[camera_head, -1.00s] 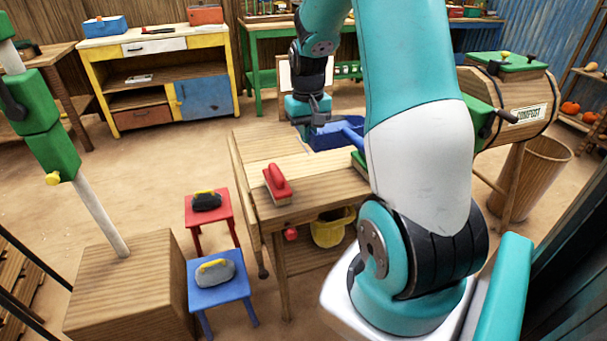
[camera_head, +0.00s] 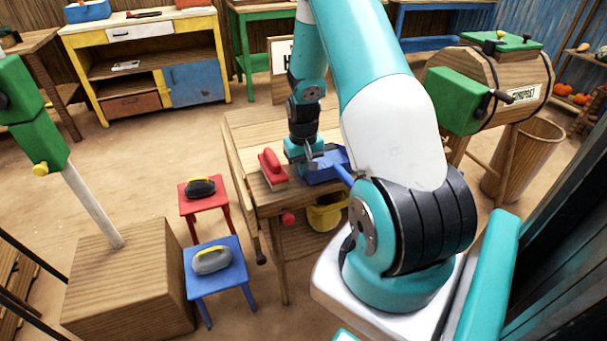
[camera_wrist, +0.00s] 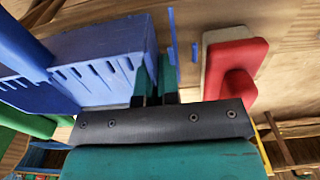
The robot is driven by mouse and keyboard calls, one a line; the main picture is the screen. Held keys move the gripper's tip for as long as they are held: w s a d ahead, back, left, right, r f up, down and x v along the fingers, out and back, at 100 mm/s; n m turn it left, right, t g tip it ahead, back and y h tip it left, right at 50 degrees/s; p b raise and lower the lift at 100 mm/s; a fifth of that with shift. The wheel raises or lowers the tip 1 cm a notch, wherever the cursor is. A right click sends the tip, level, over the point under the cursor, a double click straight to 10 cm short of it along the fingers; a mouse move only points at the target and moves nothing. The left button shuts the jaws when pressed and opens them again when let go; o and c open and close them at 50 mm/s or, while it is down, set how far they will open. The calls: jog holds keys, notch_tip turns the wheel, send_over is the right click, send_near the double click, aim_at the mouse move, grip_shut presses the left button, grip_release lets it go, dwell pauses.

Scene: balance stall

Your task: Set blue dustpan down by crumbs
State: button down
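The blue dustpan (camera_head: 323,173) is at the right part of the small wooden table (camera_head: 243,137), its blue handle pointing to the lower right. In the wrist view the dustpan (camera_wrist: 100,45) fills the upper left, with a slotted front. My gripper (camera_head: 308,161) is at its near-left side. In the wrist view the teal fingers of my gripper (camera_wrist: 156,75) are close together at the pan's side wall and appear shut on it. I cannot tell whether the pan touches the tabletop. I cannot make out crumbs; thin blue strips (camera_wrist: 171,35) show on the wood.
A red brush (camera_head: 271,166) lies on the table left of the dustpan. A yellow bucket (camera_head: 325,215) is under the table. A red stool (camera_head: 203,193) and a blue stool (camera_head: 217,277) stand to the left. A compost barrel (camera_head: 490,80) stands to the right.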

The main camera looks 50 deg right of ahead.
jog(key=shift+f, duration=1.3)
jog(key=shift+f, duration=0.1)
jog(key=c, duration=1.3)
grip_release()
jog(key=shift+c, duration=0.2)
notch_tip(320, 180, up, 12)
jog(key=shift+r, duration=0.1)
jog(key=a+r+n+t+y, duration=0.1)
jog(key=a+r+n, duration=0.4)
jog(key=a, duration=0.7)
jog(key=a+r+n+y, duration=0.1)
jog(key=a+r+n, duration=0.1)
jog(key=a+r, duration=0.8)
jog(key=s+a+r+n+g+y, duration=0.1)
jog(key=s+a+n, duration=0.5)
jog(key=s+a, duration=0.9)
jog(key=shift+a+r+y, duration=0.6)
jog(key=shift+a, duration=0.1)
